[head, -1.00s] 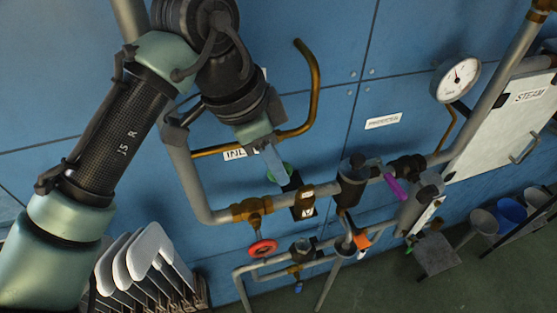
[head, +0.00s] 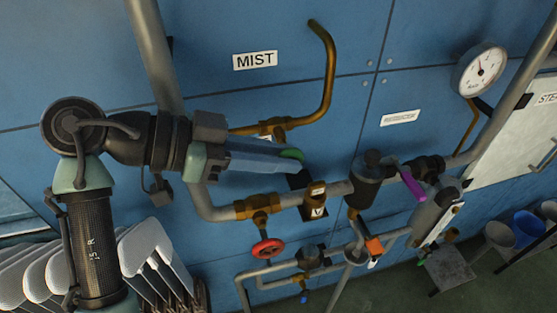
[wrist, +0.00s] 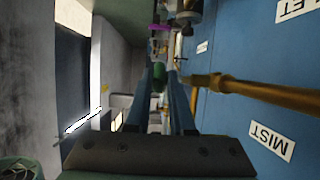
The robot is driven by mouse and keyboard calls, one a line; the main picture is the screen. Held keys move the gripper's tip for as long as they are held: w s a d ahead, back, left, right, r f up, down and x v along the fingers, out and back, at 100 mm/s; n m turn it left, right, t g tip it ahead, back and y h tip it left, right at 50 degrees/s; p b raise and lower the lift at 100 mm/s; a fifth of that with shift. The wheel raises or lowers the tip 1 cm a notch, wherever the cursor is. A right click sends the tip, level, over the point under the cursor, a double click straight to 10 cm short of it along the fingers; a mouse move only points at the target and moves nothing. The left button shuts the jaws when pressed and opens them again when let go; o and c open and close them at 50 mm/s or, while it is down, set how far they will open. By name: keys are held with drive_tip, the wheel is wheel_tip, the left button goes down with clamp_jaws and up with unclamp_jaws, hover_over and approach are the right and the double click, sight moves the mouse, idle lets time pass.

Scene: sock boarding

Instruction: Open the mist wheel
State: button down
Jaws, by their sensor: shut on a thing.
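A green wheel (head: 292,155) shows at the tip of my gripper (head: 288,161), beside the brass pipe in the head view. I take it for the mist wheel, as a MIST label (head: 255,60) is on the blue wall above. My gripper reaches in from the left, nearly level, with its long blue-grey fingers shut on the green wheel. In the wrist view the green wheel (wrist: 158,76) sits between the fingertips (wrist: 161,80). The fingers and arm hide the wheel's stem and part of the pipe behind.
A curved brass pipe (head: 330,75) rises close above the gripper. A red wheel (head: 267,248) is on the pipework below. A purple lever (head: 412,186) and an orange handle (head: 374,246) are to the right. A gauge (head: 482,70) is upper right. White sock boards (head: 150,255) stand lower left.

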drive_tip(key=shift+h, duration=0.5)
drive_tip(key=c, duration=0.8)
unclamp_jaws()
drive_tip(key=b+v, duration=0.1)
drive_tip(key=v, duration=0.5)
drive_tip(key=b+v, duration=0.1)
drive_tip(key=v, duration=0.6)
drive_tip(key=shift+s+b, duration=0.2)
drive_tip(key=shift+b, duration=0.1)
